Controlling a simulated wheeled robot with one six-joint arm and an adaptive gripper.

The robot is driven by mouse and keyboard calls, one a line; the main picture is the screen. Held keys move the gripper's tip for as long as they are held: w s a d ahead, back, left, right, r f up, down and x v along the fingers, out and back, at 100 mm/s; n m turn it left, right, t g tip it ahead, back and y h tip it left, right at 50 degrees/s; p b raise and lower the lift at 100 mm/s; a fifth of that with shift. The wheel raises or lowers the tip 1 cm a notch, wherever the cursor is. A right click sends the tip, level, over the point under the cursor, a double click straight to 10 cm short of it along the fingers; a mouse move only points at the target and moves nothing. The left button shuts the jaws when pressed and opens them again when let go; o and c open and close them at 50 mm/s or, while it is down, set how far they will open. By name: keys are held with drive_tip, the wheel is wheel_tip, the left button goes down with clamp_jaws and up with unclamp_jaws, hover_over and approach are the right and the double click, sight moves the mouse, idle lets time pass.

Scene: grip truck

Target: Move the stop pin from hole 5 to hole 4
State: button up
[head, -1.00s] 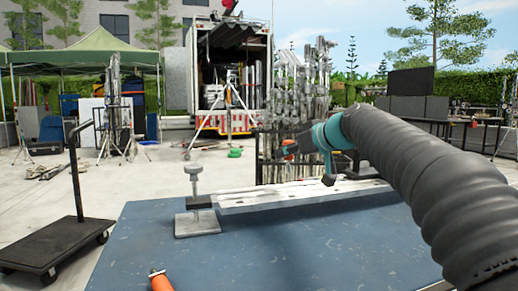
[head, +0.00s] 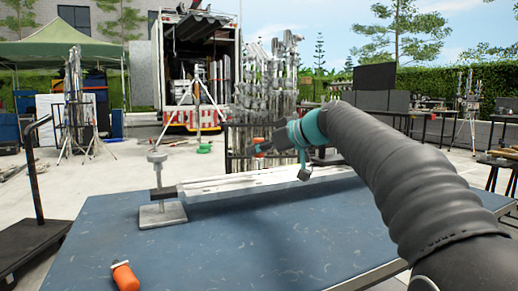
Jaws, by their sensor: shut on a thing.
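A pale rail (head: 235,186) runs across the blue table, its left end at an upright clamp-like stand (head: 160,197). My gripper (head: 304,174) is at the rail's middle-right part, pointing down at its top. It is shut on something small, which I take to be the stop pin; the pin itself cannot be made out. The holes and their numbers are too small to read. An orange part (head: 262,147) shows just left of my gripper; I cannot tell whether it belongs to the arm.
An orange-handled object (head: 126,277) lies on the blue table (head: 230,255) near the front left. A dark cart (head: 30,235) stands left of the table. A truck (head: 195,70) and metal stands are behind. The table's front middle is clear.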

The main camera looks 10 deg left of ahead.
drive_tip(key=shift+f+b, duration=2.25)
drive_tip(key=shift+f, duration=0.7)
drive_tip(key=o, duration=1)
drive_tip(key=shift+o, duration=0.2)
drive_tip(key=shift+d, duration=0.1)
drive_tip(key=v, duration=1.2)
